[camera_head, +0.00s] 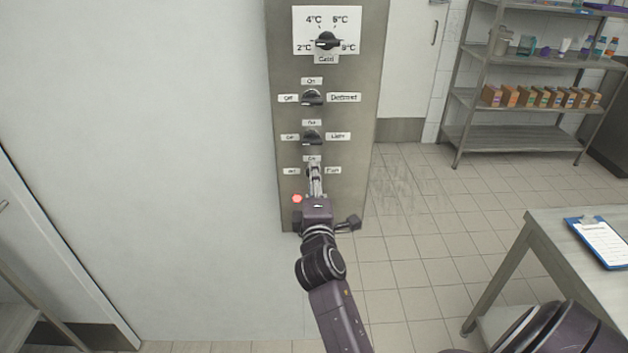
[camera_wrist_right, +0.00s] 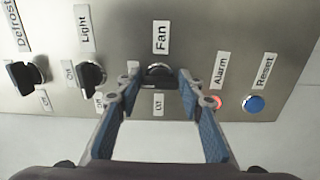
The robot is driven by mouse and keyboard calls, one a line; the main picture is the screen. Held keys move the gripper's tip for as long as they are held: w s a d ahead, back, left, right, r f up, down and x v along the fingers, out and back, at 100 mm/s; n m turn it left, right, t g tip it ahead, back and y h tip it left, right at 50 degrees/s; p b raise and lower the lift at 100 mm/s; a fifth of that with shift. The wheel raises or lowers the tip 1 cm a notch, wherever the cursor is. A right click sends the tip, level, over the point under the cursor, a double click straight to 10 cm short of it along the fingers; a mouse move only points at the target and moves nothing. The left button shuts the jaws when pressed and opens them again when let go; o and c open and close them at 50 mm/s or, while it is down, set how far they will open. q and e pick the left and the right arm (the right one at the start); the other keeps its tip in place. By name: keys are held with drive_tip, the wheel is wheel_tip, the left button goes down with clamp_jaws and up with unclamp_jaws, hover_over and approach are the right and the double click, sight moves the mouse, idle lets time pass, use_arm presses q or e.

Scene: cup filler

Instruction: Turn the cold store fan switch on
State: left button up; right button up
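The fan switch (camera_wrist_right: 159,75) is a black knob under the "Fan" label. It is the lowest of three similar knobs on a grey steel panel (camera_head: 350,215). My right gripper (camera_wrist_right: 158,78) reaches the panel with its two fingers on either side of the fan knob. The fingers stand apart, with small gaps seeming to show beside the knob. In the head view the right gripper (camera_head: 316,172) covers most of the knob. An "Off" label (camera_wrist_right: 159,104) sits below the knob in the wrist view; a finger partly hides the "On" label. The knob's setting is unclear. My left gripper is out of view.
The light knob (camera_head: 312,137) and defrost knob (camera_head: 313,97) are above the fan knob, under a temperature dial (camera_head: 327,40). A lit red alarm lamp (camera_wrist_right: 215,103) and blue reset button (camera_wrist_right: 253,104) are close by. A table (camera_head: 560,250) stands at right.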

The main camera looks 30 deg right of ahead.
drive_tip(key=o, duration=0.4)
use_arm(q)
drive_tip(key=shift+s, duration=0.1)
